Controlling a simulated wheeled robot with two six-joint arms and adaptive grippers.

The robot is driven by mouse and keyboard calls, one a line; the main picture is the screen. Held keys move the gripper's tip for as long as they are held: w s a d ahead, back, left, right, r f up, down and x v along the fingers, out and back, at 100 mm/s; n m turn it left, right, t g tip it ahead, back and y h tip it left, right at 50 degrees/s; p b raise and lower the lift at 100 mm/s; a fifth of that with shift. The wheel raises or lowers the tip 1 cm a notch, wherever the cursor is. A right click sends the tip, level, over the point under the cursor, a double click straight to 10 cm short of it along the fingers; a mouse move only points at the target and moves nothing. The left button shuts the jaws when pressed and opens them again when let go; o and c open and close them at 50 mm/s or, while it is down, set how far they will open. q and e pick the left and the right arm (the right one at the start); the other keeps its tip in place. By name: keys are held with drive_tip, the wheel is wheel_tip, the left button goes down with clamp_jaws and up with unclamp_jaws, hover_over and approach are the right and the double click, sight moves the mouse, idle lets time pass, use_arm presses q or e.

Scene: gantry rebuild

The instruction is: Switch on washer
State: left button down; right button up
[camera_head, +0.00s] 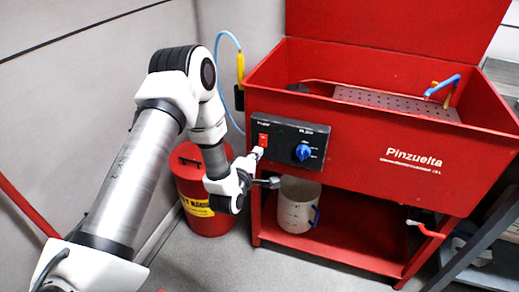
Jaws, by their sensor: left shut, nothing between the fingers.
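The red washer (360,172) stands at the right with its lid up. Its black control panel (288,137) is on the left of the front face, with a red switch (263,139) and a blue knob (303,152). My left gripper (258,152) is shut and empty. Its fingertips are just below the red switch, at the panel's lower left edge; I cannot tell whether they touch. My right gripper is not in view.
A red bin (200,190) with a yellow label stands left of the washer, behind my left arm. A white bucket (298,204) sits on the washer's lower shelf. A red-handled valve (425,229) sticks out at the lower right. Grey walls close off the left.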

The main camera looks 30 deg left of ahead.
sight(263, 141)
use_arm(q)
drive_tip(key=shift+x, duration=1.35)
